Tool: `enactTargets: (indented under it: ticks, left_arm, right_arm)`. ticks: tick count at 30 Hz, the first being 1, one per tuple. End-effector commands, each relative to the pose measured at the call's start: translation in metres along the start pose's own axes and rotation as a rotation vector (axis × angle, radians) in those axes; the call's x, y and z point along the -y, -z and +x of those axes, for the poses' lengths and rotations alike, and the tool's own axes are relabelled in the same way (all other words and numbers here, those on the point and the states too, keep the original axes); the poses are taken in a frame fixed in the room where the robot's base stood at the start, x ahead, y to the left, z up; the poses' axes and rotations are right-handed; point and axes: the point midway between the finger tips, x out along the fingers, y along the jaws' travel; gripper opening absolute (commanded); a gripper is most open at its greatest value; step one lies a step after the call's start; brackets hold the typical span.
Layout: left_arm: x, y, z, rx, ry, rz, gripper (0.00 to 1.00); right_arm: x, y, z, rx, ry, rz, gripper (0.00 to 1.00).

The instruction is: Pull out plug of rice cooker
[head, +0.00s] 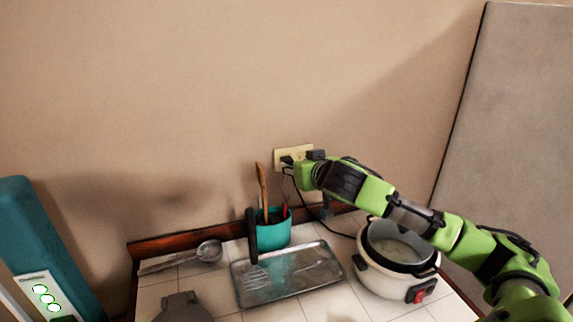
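The rice cooker (378,278) is white with a dark rim and a red switch, and stands open at the right of the tiled counter. A black cord (343,233) runs from behind it up towards the wall outlet (280,158). The outlet plate is cream, and dark plug shapes show at it. My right arm, green and black, reaches in from the right over the cooker. Its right gripper (289,162) is at the outlet, beside the dark plug (315,154). The fingers are small and partly hidden, so I cannot tell whether they hold anything. My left gripper is not in view.
A teal utensil holder (274,232) with a wooden spoon stands below the outlet. A metal tray (318,284) with a slotted turner lies in front of it. A ladle (207,251) lies at the left. A wooden edge borders the counter along the wall.

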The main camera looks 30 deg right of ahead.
Motion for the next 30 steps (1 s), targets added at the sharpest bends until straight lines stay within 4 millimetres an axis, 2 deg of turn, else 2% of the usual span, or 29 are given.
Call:
enactTargets:
  ticks: [7, 15, 21, 30]
  left_arm:
    - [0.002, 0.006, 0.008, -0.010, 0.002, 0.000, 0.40]
    - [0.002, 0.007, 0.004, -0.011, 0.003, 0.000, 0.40]
    - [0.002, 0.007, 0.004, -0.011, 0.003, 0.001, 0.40]
    - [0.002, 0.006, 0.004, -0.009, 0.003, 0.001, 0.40]
  right_arm:
    - [0.001, -0.001, 0.037, 0.000, 0.000, 0.001, 0.40]
    - [0.000, 0.000, 0.066, 0.001, 0.000, 0.001, 0.40]
    - [0.001, 0.000, 0.074, 0.000, 0.000, -0.001, 0.40]
    - [0.000, 0.000, 0.075, 0.000, 0.000, -0.002, 0.40]
